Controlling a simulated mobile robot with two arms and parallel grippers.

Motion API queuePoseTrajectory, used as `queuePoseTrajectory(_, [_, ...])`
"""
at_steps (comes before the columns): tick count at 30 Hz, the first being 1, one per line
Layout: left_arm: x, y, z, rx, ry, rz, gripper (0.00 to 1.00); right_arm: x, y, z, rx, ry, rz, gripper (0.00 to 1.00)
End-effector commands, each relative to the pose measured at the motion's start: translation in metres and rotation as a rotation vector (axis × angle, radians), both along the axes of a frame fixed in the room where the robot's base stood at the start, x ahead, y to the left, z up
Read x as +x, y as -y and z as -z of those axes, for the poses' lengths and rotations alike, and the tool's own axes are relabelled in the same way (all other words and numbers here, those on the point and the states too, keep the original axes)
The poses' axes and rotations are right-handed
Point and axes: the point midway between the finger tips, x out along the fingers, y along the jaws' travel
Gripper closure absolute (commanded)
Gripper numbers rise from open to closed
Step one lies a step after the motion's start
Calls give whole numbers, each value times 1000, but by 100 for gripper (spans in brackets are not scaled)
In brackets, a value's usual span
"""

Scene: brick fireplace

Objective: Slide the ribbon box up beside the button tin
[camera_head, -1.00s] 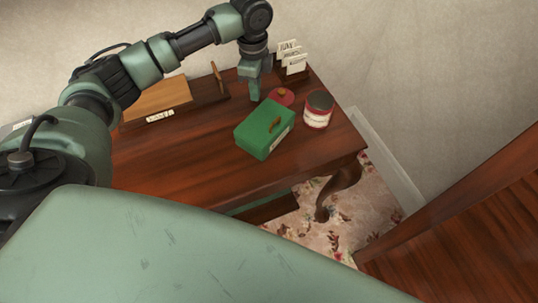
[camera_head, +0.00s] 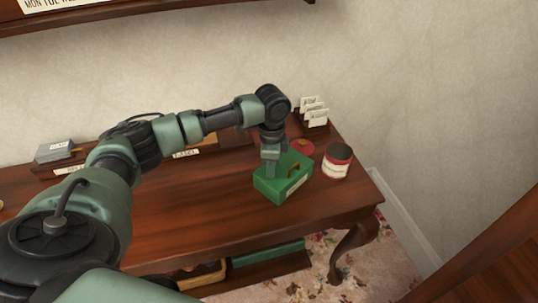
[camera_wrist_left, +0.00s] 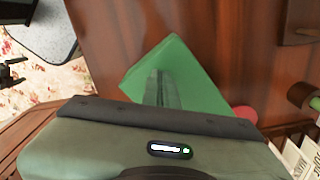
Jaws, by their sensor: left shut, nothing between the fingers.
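The ribbon box, a green box (camera_head: 272,191) with a brown clasp or handle on top and a pale label on its side, sits on the wooden desk. The button tin (camera_head: 335,166), red and white with a dark lid, stands to its right with a gap between them. My left gripper (camera_head: 271,172) is shut and empty, pointing down at the left part of the box. In the left wrist view the shut fingers (camera_wrist_left: 164,88) overlap the green box (camera_wrist_left: 200,84). I cannot tell whether they touch it.
A red round item (camera_head: 302,147) lies behind the box, close to the tin. A card holder (camera_head: 313,116) stands at the desk's back right corner. A grey item (camera_head: 54,150) sits at the back left. The desk's front middle (camera_head: 200,220) is clear.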

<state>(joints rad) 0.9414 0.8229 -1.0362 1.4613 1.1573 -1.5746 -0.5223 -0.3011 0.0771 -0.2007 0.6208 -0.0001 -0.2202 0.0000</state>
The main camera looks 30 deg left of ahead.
Motion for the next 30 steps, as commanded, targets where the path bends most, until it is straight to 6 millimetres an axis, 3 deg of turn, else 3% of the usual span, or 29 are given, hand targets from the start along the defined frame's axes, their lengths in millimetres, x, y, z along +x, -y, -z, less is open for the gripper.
queuePoseTrajectory(1, [7, 11, -7, -6, 8, 5, 100, -5, 3, -5, -4, -7, -1, 0])
queuePoseTrajectory(6, [15, 25, -5, -4, 8, 4, 100, -8, 4, -9, -5, -13, -2, 0])
queuePoseTrajectory(20, [18, 30, -5, -3, 7, 3, 100, 1, 4, -10, -5, 1, -2, 0])
queuePoseTrajectory(30, [31, 53, -4, -4, 6, 3, 100, 1, 4, -24, -5, 2, -1, 0])
